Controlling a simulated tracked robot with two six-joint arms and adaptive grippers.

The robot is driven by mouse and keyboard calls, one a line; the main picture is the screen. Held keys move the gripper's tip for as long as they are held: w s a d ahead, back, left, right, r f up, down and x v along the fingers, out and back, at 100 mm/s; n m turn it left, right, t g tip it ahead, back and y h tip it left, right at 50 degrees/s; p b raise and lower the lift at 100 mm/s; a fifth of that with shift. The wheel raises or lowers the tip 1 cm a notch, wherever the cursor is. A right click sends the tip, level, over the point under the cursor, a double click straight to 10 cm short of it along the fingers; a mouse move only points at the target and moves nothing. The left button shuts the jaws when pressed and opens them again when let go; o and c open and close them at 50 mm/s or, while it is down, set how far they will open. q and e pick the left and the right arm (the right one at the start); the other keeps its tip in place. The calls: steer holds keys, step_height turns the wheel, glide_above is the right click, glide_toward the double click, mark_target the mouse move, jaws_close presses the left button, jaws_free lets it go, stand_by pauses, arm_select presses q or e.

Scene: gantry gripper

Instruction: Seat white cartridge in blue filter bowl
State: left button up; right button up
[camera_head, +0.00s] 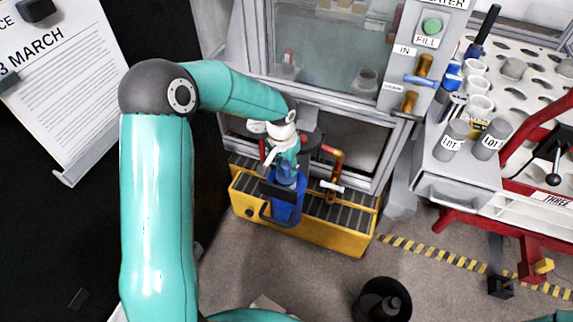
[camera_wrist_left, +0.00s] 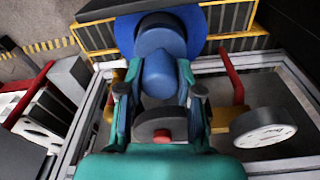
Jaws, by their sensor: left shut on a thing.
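The blue filter bowl (camera_head: 287,212) stands at the yellow-edged grate, with a black handle loop at its front. My left gripper (camera_head: 284,164) is above it, pointing down. In the left wrist view, its fingers (camera_wrist_left: 158,105) are shut on a blue-grey stepped cylinder (camera_wrist_left: 160,75). Behind this is the wide blue rim of the bowl (camera_wrist_left: 126,35); the cylinder appears lined up with it, and I cannot tell how deep it sits. No plainly white cartridge shows; I cannot tell whether the held cylinder is it.
The yellow grated tray (camera_head: 330,236) lies below the glass-fronted cabinet (camera_head: 330,75). A red and brass pipe (camera_head: 335,160) stands close right of the bowl. A round gauge (camera_wrist_left: 265,128) is beside the gripper. A black bin (camera_head: 383,300) stands on the floor.

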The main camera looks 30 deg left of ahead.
arm_select(q)
steer(key=shift+f+b, duration=1.5)
steer(key=shift+f, duration=0.4)
steer(key=o, duration=1.1)
steer(key=shift+o, duration=0.2)
steer(key=r, duration=0.4)
steer(key=s+r, duration=0.1)
steer(key=r, duration=0.7)
steer(key=shift+s, duration=0.2)
